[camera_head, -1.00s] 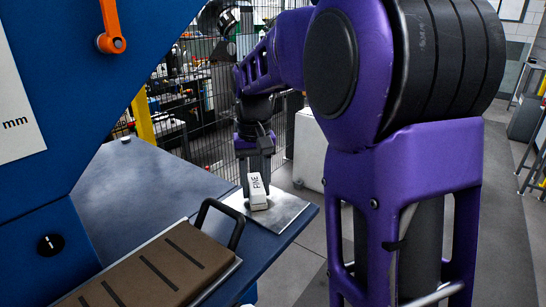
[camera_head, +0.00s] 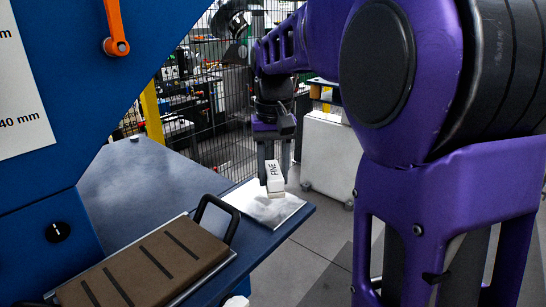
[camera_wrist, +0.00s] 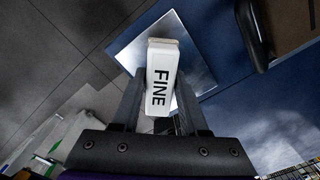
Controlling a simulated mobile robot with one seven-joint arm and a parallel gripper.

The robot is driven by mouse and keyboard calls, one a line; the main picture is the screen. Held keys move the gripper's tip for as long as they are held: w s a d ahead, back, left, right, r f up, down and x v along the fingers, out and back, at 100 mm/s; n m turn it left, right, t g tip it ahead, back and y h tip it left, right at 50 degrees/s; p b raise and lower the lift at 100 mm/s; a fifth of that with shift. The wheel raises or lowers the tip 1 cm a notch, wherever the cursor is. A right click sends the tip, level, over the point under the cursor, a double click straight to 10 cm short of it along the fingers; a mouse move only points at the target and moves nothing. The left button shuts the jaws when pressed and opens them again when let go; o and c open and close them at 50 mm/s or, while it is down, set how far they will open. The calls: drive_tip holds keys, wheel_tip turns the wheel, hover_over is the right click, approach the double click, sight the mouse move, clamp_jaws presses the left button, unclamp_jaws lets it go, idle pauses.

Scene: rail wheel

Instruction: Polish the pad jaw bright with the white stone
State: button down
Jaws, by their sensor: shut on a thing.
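The white stone (camera_head: 274,179) is a pale bar marked FINE. My gripper (camera_head: 274,172) is shut on it, one finger on each side. In the wrist view, the stone (camera_wrist: 161,75) hangs out between the fingertips over a bright metal plate (camera_wrist: 190,45). In the head view it is over that plate (camera_head: 262,208) at the bench's right end; I cannot tell whether it touches. I cannot identify the pad jaw for sure. A brown slotted pad (camera_head: 135,268) lies in a metal tray at the front of the bench; its lower part is cut off.
A black loop handle (camera_head: 218,214) stands up between the tray and the plate. A blue panel (camera_head: 60,175) with an orange lever (camera_head: 113,28) rises at the left. The dark bench top (camera_head: 145,180) is clear behind the tray. A mesh fence stands behind.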

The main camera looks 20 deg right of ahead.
drive_tip(key=shift+r, duration=1.6)
drive_tip(key=shift+f, duration=0.1)
